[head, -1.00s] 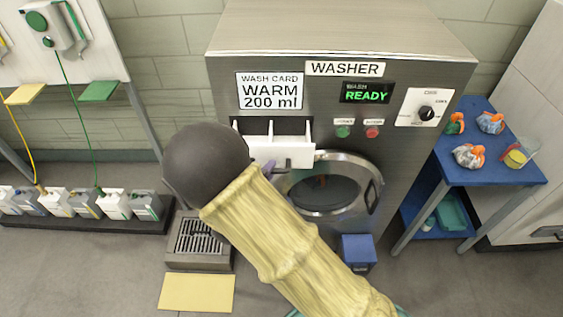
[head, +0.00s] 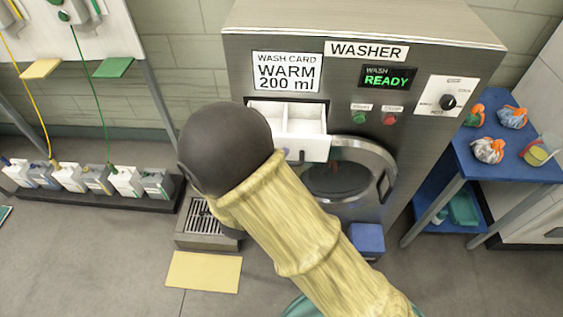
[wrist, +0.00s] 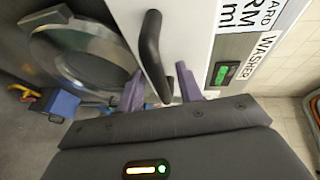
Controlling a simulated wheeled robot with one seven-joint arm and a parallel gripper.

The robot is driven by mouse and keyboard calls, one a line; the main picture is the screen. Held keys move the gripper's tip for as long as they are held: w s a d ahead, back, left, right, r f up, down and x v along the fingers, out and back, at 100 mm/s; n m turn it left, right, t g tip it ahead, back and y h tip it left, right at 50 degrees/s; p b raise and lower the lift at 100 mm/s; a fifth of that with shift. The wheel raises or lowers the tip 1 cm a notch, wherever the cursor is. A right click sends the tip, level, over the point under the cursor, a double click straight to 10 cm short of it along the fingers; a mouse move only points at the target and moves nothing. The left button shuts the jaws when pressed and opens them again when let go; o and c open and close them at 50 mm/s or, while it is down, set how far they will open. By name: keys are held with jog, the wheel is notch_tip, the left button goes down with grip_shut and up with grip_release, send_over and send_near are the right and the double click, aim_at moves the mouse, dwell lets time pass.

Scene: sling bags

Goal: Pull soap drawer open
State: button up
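The soap drawer (head: 303,148) is a white tray at the washer's upper left, slid out with its divided inside showing. Its dark handle (head: 301,158) is on the front face. In the wrist view the long dark handle (wrist: 151,45) runs down toward my gripper (wrist: 160,83). My purple fingers are spread apart, one on each side of the handle's lower end; I see no clear grip on it. In the head view my dark wrist and yellow-sleeved arm hide the fingers, left of and below the drawer.
The washer (head: 420,60) shows READY, with a round door (head: 345,180) below the drawer. A blue side table (head: 470,165) stands right, holding bags and a cup. A floor grate (head: 200,225) and yellow mat (head: 204,271) lie below.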

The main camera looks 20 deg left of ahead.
jog(key=b+v, duration=0.4)
jog(key=v, duration=1.3)
jog(key=shift+r, duration=0.2)
jog(key=shift+a, duration=0.1)
jog(key=shift+s, duration=0.2)
